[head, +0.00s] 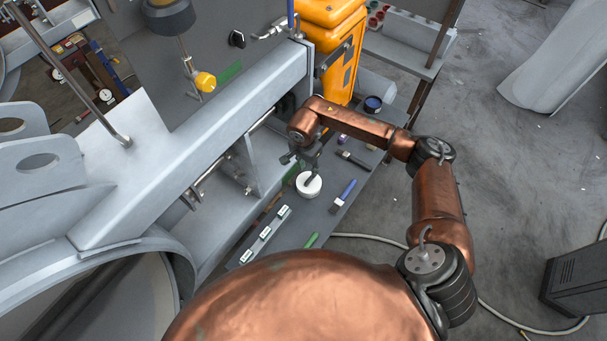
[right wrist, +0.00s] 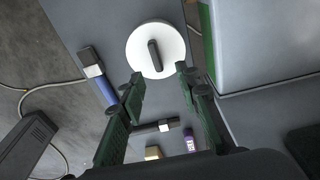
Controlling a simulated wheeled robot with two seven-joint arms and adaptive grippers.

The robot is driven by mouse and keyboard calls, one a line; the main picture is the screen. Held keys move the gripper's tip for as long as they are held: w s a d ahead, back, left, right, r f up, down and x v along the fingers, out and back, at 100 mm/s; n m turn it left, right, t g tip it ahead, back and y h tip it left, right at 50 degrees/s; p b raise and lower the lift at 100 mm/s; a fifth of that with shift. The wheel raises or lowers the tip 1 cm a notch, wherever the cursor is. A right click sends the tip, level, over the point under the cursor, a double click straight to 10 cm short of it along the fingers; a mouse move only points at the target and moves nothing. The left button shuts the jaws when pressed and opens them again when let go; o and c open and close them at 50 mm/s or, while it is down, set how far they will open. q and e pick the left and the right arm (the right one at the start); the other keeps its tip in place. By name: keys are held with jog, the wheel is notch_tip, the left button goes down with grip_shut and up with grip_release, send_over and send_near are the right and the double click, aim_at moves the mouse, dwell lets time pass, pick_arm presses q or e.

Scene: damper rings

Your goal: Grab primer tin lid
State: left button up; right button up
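The primer tin lid (head: 309,189) is a round white disc with a dark bar handle, on the narrow grey bench in the head view. In the right wrist view, the lid (right wrist: 138,48) lies just beyond the fingertips, with its handle (right wrist: 155,55) near the middle of the disc. My right gripper (head: 306,160) is close above the lid in the head view. In the right wrist view, the fingers of this gripper (right wrist: 160,79) are apart with nothing between them. The tin below the lid is mostly hidden. My left gripper is not in view.
A blue-handled brush (head: 344,195) lies right of the lid, and another brush (head: 352,159) lies behind it. A strip with several white labels (head: 265,233) lies in front. A large grey metal beam (head: 200,150) rises to the left. A dark blue-topped jar (head: 372,104) stands farther back.

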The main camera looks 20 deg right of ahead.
aim_at(309, 180)
jog(key=shift+s+a+f+p, duration=0.2)
jog(key=shift+s+f+p, duration=0.15)
jog(key=shift+s+f, duration=0.55)
jog(key=f, duration=0.1)
jog(key=w+f, duration=0.1)
jog(key=f, duration=0.1)
jog(key=shift+w+f+p, duration=0.1)
jog(key=shift+w+p, duration=0.1)
jog(key=shift+p, duration=0.15)
jog(key=shift+s+d+f, duration=0.1)
jog(key=shift+d+f, duration=0.15)
jog(key=shift+f, duration=0.6)
jog(key=shift+c, duration=0.8)
grip_shut()
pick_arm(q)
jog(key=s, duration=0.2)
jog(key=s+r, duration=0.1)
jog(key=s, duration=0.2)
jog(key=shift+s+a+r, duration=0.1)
